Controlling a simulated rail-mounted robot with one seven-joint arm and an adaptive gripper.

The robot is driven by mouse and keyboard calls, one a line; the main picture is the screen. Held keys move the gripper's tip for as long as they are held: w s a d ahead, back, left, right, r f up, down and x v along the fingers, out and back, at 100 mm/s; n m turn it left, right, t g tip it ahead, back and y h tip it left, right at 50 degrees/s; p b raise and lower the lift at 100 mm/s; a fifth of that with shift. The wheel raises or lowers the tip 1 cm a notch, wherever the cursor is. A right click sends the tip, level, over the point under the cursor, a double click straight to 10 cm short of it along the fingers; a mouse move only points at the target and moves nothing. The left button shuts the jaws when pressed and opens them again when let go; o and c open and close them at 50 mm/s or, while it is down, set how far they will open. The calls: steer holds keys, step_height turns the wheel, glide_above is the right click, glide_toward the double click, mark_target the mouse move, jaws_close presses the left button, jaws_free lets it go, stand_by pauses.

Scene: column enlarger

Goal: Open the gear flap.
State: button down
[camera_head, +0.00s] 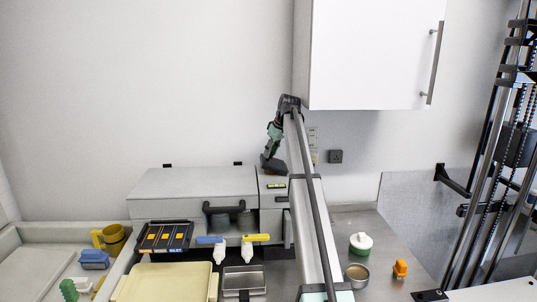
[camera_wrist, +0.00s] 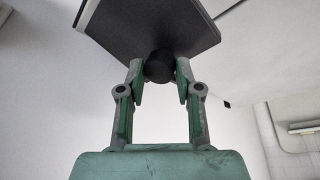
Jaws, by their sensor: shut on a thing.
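The gear flap (camera_head: 274,167) looks like a small dark grey panel, tilted up above the right part of a grey machine housing (camera_head: 190,183) in the head view. In the wrist view the flap (camera_wrist: 150,25) fills the top, with a round black knob (camera_wrist: 159,66) on its near face. My gripper (camera_wrist: 159,76) has its two fingers closed on either side of this knob. In the head view my gripper (camera_head: 270,151) is small and reaches down to the flap from above. Below the flap, a recess with a greenish part (camera_head: 276,186) shows; its detail is too small to tell.
A white wall cabinet (camera_head: 370,50) hangs to the right of my gripper. Open air lies left of my gripper.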

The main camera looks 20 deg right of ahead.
steer(key=c, duration=0.9)
jaws_free()
steer(key=shift+s+d+f, duration=0.15)
steer(key=shift+d+f, duration=0.05)
steer(key=shift+d, duration=0.25)
steer(key=shift+o, duration=0.4)
steer(key=shift+d+f, duration=0.1)
steer(key=shift+d, duration=0.15)
steer(key=shift+a, duration=0.1)
steer(key=shift+a, duration=0.1)
steer(key=shift+a+r, duration=0.1)
steer(key=shift+r, duration=0.15)
step_height(320, 180, up, 10)
steer(key=shift+f, duration=0.2)
steer(key=shift+c, duration=0.4)
